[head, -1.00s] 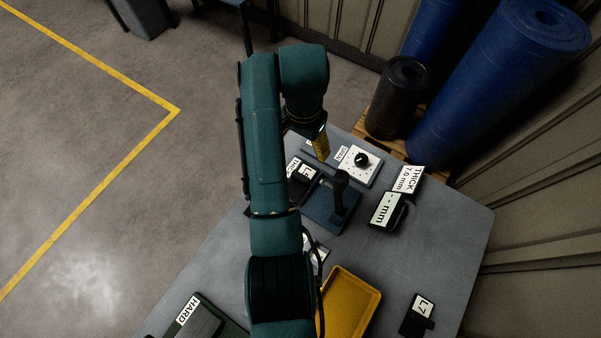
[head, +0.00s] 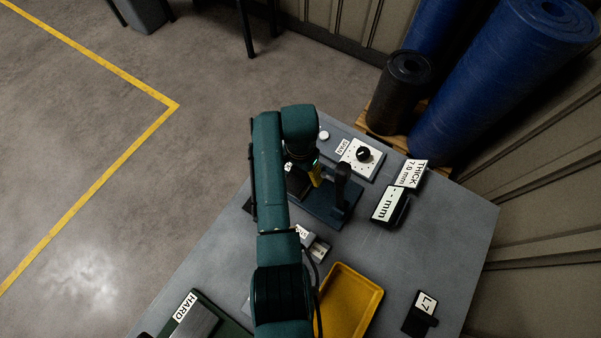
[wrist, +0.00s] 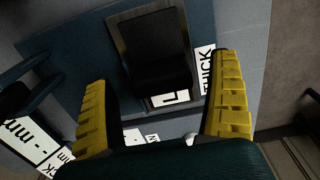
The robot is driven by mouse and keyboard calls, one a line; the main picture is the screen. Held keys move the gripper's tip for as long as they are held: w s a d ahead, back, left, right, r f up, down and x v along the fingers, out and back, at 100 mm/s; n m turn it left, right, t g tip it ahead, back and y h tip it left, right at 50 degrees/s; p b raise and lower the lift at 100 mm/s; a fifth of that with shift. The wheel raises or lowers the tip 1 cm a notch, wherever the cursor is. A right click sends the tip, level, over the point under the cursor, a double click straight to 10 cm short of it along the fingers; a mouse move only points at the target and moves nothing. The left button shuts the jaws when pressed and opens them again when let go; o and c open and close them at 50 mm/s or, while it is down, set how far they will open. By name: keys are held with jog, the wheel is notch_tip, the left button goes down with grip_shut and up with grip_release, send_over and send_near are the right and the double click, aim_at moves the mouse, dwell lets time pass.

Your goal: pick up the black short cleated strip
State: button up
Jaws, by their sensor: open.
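My gripper (wrist: 165,68) is open and empty, its two yellow ribbed fingers wide apart in the wrist view. A black piece with a white "L" tag (wrist: 158,52) lies on a grey plate of the blue gauge stand (wrist: 88,38), between and beyond the fingers. It looks like the black strip, but its cleats are too dark to make out. In the head view my gripper (head: 316,174) is over the left part of the gauge stand (head: 325,207), and my arm partly hides the black piece (head: 297,184).
Another black piece tagged L7 (head: 422,313) lies at the table's lower right. A yellow tray (head: 352,296), a "- - mm" display (head: 389,206), a dial box (head: 361,158) and the gauge's upright post (head: 342,183) stand around.

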jog(key=shift+w+f, duration=0.1)
jog(key=shift+f, duration=0.25)
jog(key=c, duration=1.3)
notch_tip(320, 180, up, 10)
jog(key=shift+r+p, duration=0.1)
jog(key=shift+p, duration=0.65)
